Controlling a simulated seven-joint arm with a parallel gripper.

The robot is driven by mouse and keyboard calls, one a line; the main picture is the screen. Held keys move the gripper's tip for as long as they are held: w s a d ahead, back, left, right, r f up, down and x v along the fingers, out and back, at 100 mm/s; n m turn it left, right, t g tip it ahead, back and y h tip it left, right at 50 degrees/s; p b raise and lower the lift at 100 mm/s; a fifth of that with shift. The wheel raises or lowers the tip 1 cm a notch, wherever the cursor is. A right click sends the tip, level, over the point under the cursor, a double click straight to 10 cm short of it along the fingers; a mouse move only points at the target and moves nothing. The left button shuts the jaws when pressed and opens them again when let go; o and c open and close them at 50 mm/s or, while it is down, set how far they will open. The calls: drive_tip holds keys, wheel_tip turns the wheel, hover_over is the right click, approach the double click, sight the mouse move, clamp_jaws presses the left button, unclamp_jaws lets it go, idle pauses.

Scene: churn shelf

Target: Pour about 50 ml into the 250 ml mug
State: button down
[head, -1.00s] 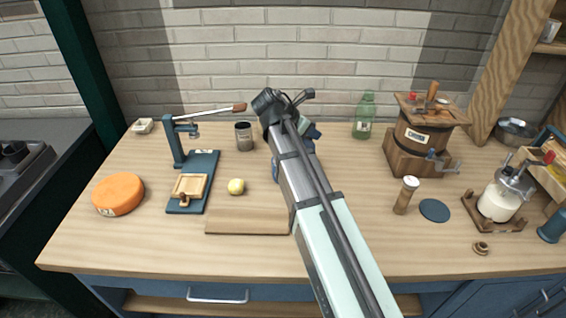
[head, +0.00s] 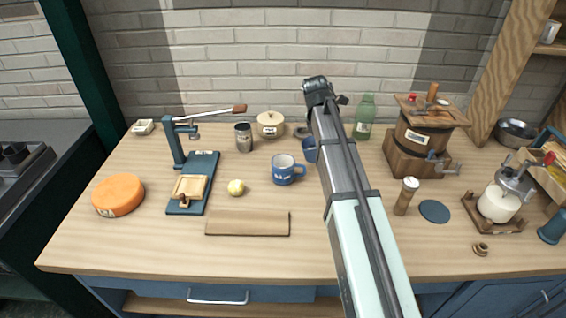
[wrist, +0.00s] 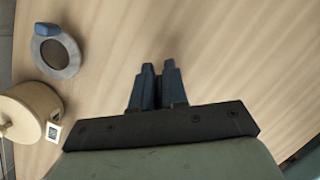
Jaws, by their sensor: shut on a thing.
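A blue mug (head: 283,174) with a white inside and a pale mark on its side stands upright on the table, its handle to the right. I cannot read any volume on it. My gripper shows in the wrist view (wrist: 158,66): its two dark blue fingers are close together. What they hold cannot be made out. In the head view my own arm hides most of the gripper, to the right of the mug. A small blue shape (head: 310,149) shows at the arm's left edge; I cannot tell what it is.
A metal cup (head: 243,137), a green bottle (head: 364,116) and a wooden churn (head: 423,135) stand further back. A wooden board (head: 247,223) lies in front.

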drive_tip(key=shift+w+d+f+g+y, duration=0.4)
drive_tip(key=shift+d+f+y, duration=0.15)
drive_tip(key=shift+f+y, duration=0.1)
drive_tip(key=shift+w+d+f+g+y, duration=0.3)
drive_tip(key=shift+d+f+g+y, duration=0.1)
drive_tip(key=shift+d+f+y, duration=0.2)
